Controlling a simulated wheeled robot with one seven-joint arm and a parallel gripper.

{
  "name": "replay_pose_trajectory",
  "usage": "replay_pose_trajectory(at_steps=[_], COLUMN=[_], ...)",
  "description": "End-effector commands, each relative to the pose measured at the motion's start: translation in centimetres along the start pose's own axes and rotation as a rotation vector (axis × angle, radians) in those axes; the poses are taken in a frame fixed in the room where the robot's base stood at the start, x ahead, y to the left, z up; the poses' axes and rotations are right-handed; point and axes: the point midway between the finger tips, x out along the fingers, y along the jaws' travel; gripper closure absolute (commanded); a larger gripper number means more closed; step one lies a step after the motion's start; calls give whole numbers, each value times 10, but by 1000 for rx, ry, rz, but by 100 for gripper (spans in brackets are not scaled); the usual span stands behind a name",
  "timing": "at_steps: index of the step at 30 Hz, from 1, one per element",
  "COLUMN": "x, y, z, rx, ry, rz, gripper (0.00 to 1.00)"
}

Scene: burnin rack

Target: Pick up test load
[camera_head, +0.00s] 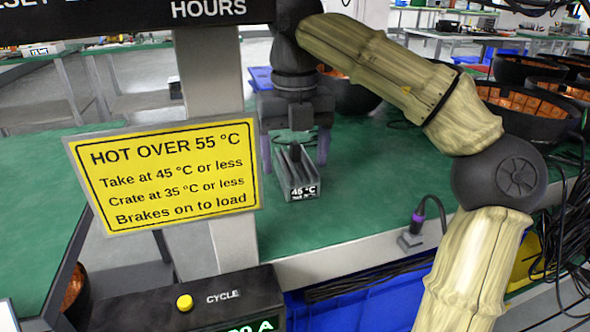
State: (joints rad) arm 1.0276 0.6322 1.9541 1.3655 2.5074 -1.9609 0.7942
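The test load (297,176) is a grey finned block with a dark end label reading "45 °C". It sits on the green bench top (375,195) at the picture's centre. My gripper (295,165) points down over the block, with one purple-grey finger on its left and one on its right. The fingers are spread, and a gap shows between the block and each finger. My gripper's body hides the block's far end.
A yellow "HOT OVER 55 °C" sign (165,172) and a pale post (211,90) stand left of the block. Black bowls (522,112) with copper-coloured contents stand at the right. A plug with a purple collar (418,217) rises near the bench's front edge. A blue bin (365,305) is below.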

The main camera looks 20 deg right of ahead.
Motion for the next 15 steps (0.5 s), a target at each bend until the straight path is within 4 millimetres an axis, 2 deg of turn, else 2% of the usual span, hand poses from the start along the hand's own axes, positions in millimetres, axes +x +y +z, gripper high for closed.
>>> replay_pose_trajectory(at_steps=[1,6,8,15], x=[0,0,0,-1], y=[0,0,0,0], z=[0,0,0,0], rx=[0,0,0,0], ry=[0,0,-1,-1], rz=[0,0,0,0], gripper=[36,70,79,79])
